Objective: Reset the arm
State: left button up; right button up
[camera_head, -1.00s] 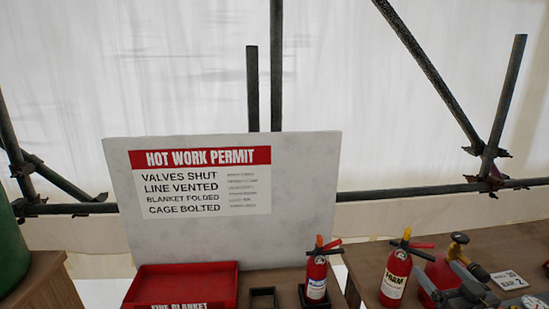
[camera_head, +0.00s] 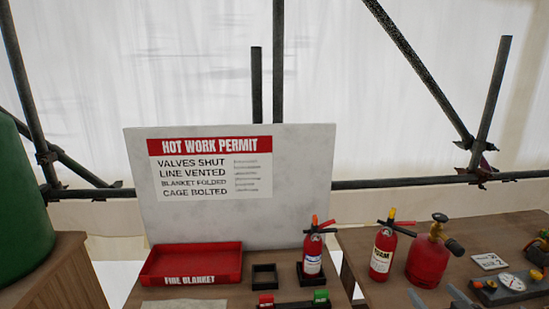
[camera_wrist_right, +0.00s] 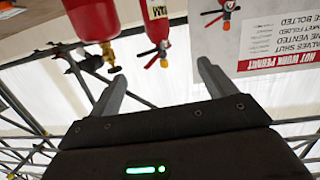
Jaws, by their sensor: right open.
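My right gripper (camera_head: 438,299) shows at the bottom edge of the head view as two grey fingers spread apart. In the right wrist view (camera_wrist_right: 162,68) its fingers are also apart, with nothing held between them. A red foam extinguisher (camera_head: 381,252) and a red gas cylinder (camera_head: 427,264) with a brass valve stand on the right table beyond the gripper. The wrist view is upside down and shows the cylinder (camera_wrist_right: 93,18) and extinguishers above the fingers. My left gripper is not in view.
A gauge block (camera_head: 509,287) and a small tag (camera_head: 489,261) lie at right. The middle table holds a red fire blanket tray (camera_head: 190,280), a black square holder (camera_head: 264,277) and another extinguisher (camera_head: 312,250). Behind stands a hot work permit board (camera_head: 305,190). A green drum (camera_head: 22,215) is at left.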

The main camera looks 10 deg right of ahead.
jog(key=s+a+f+g, duration=0.3)
jog(key=s+a+f, duration=0.15)
jog(key=f, duration=0.25)
jog(key=s+a+f+g, duration=0.4)
jog(key=s+f, duration=0.2)
jog(key=f, duration=0.2)
jog(key=s+a+f+n+g+y, duration=0.2)
jog(key=s+a+f+g, duration=0.3)
jog(key=s+a, duration=0.55)
jog(key=s+d+f+g+b, duration=0.1)
jog(key=s+f+b, duration=0.15)
jog(key=f, duration=1.45)
jog(key=s+f+g+b, duration=0.1)
jog(key=f+b, duration=0.2)
jog(key=f, duration=1.3)
pick_arm(q)
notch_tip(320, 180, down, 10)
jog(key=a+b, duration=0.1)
jog(key=b, duration=0.3)
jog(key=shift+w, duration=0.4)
pick_arm(e)
jog(key=s+d+f, duration=0.2)
jog(key=s+f, duration=0.6)
jog(key=f, duration=0.1)
jog(key=s+d+f+n+g, duration=0.1)
jog(key=s+d+f, duration=0.1)
jog(key=s+f, duration=0.6)
notch_tip(320, 180, down, 2)
jog(key=shift+f+h, duration=0.15)
jog(key=shift+h, duration=0.25)
